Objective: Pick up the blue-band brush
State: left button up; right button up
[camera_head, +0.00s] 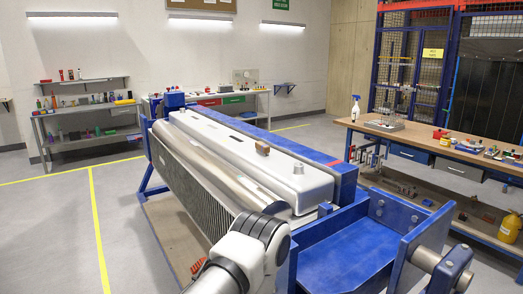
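I cannot make out a brush with a blue band anywhere in the head view. A small brown block-like thing (262,147) sits on top of the silver part held in the blue jig; it is too small to tell what it is. Several small items lie on the right workbench (408,131), too small to identify. A white and grey link of my own arm rises from the bottom centre in front of the jig. Neither of my grippers shows, so I cannot see what they hold.
The large blue rotary jig (348,262) with its long silver part (222,146) fills the middle and foreground. A white spray bottle (355,112) stands on the right workbench. A yellow jug (510,227) is below it. Grey floor with yellow lines is clear at left.

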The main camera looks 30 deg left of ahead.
aim_at(263, 149)
jog(key=i+j, duration=0.1)
jog(key=j, duration=1.2)
jog(key=i+j, duration=0.15)
jog(key=j, duration=0.5)
jog(key=i+j, duration=0.1)
jog(key=j, duration=0.6)
jog(key=j+z, duration=0.65)
jog(key=j, duration=0.3)
jog(key=k+j+z, duration=0.1)
jog(key=j+z, duration=0.25)
jog(key=k+j+z, duration=0.15)
jog(key=j+z, duration=0.2)
jog(key=j, duration=0.15)
jog(key=k+j+z, duration=0.3)
jog(key=i+j, duration=0.1)
